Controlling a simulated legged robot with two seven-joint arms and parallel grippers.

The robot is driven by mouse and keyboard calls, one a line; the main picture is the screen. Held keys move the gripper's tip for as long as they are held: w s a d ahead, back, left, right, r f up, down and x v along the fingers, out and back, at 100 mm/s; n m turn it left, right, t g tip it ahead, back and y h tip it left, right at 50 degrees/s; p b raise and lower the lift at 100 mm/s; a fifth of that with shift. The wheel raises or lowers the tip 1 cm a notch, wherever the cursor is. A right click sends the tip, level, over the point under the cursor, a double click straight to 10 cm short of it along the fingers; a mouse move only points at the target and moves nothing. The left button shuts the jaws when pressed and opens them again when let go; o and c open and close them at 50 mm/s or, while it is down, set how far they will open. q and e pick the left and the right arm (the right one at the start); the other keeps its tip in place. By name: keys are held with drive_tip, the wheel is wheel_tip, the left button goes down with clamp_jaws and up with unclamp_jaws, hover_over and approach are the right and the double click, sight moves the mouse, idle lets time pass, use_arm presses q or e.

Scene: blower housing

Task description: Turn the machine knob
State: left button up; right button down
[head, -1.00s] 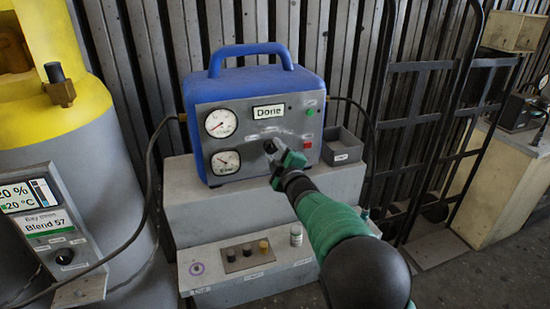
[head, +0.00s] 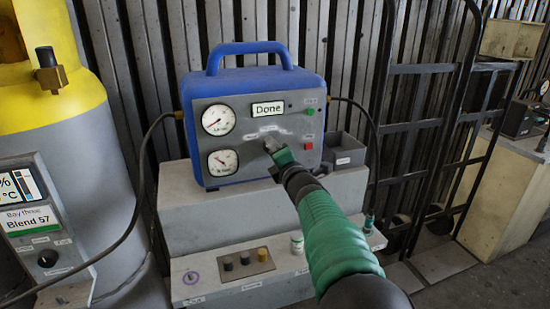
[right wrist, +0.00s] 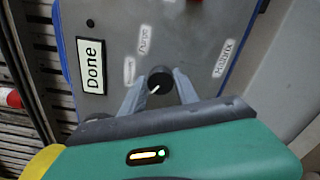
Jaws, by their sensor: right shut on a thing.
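The machine is a blue box (head: 310,84) with a grey front panel, on a grey stepped base. Its display (head: 268,109) reads "Done"; in the right wrist view the display (right wrist: 92,66) is turned sideways. The black round knob (right wrist: 160,78) on the panel has a white pointer mark, which points to the lower left in the right wrist view. My right gripper (right wrist: 160,88) has its two grey fingers on either side of the knob, shut on it. In the head view my right gripper (head: 271,147) is at the panel and largely hides the knob. My left gripper is not in view.
Two round gauges (head: 219,121) and red and green buttons (head: 309,146) are on the panel. A small grey bin (head: 345,152) stands right of the machine. Small knobs (head: 244,258) sit on the lower step. A yellow-topped cylinder (head: 60,110) stands left; a black hand truck (head: 415,125) stands right.

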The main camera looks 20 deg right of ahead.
drive_tip(key=shift+a+f+n+b, duration=0.2)
drive_tip(key=shift+f+n+b, duration=0.2)
drive_tip(key=shift+n, duration=0.3)
drive_tip(key=c, duration=1.1)
unclamp_jaws()
drive_tip(key=shift+o, duration=0.9)
drive_tip(key=shift+r, duration=0.2)
drive_tip(key=shift+d, duration=0.1)
drive_tip(key=s+p, duration=0.2)
drive_tip(key=s, duration=1.4)
drive_tip(key=shift+s+d, duration=0.25)
drive_tip(key=shift+s, duration=0.15)
